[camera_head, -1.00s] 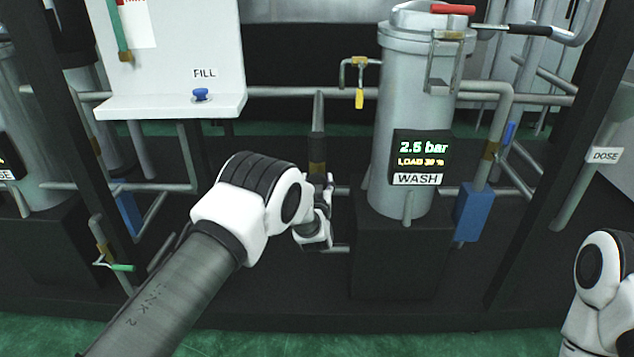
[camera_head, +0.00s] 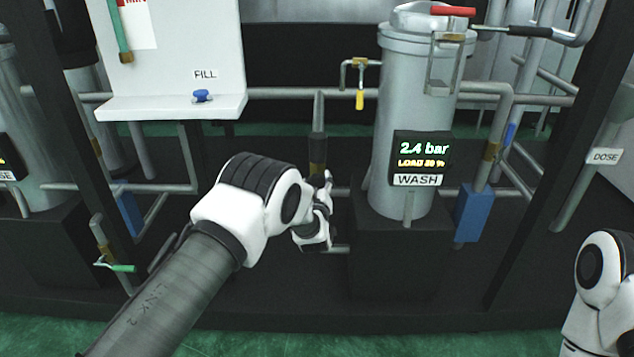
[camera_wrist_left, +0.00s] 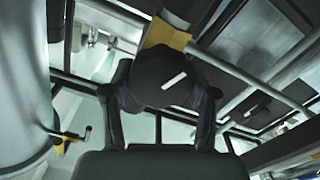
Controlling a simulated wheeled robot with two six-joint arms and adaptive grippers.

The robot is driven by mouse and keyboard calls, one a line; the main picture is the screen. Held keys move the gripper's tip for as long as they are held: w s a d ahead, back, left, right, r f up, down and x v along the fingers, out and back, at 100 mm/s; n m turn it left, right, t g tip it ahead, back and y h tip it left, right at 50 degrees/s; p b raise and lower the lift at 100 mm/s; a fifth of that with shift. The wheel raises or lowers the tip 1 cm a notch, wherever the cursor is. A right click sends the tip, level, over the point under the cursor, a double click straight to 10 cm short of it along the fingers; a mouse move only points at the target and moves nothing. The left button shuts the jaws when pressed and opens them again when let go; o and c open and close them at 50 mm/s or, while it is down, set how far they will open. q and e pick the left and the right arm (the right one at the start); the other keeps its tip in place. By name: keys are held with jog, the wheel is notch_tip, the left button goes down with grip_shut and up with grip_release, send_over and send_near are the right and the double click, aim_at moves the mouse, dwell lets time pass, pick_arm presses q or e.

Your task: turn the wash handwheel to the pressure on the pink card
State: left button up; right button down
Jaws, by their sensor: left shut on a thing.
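The wash display (camera_head: 421,157) on the grey wash cylinder (camera_head: 408,110) reads 2.4 bar, with a small load line below that is hard to read. My left gripper (camera_head: 325,200) is low, left of that cylinder, mostly behind my own wrist. In the left wrist view, its two fingers are on either side of a dark handwheel (camera_wrist_left: 160,72) with a white mark, and it is shut on it. A brass-coloured fitting (camera_wrist_left: 167,34) is just beyond the wheel. In the head view I cannot make out the wheel. No pink card shows. My right gripper is out of view.
A white panel (camera_head: 185,50) with a blue FILL knob (camera_head: 201,96) stands at the upper left. Pipes and dark frame posts (camera_head: 545,170) surround the wash cylinder. A blue box (camera_head: 473,212) is right of it. A yellow-handled valve (camera_head: 360,98) hangs left of it.

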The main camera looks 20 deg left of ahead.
pick_arm(q)
jog(key=n, duration=0.5)
jog(key=shift+a+n, duration=0.15)
jog(key=shift+n, duration=0.15)
jog(key=n, duration=0.5)
jog(key=shift+f+n, duration=0.2)
jog(key=shift+n, duration=0.1)
jog(key=o, duration=1.2)
jog(key=shift+c, duration=0.2)
jog(key=v, duration=1.2)
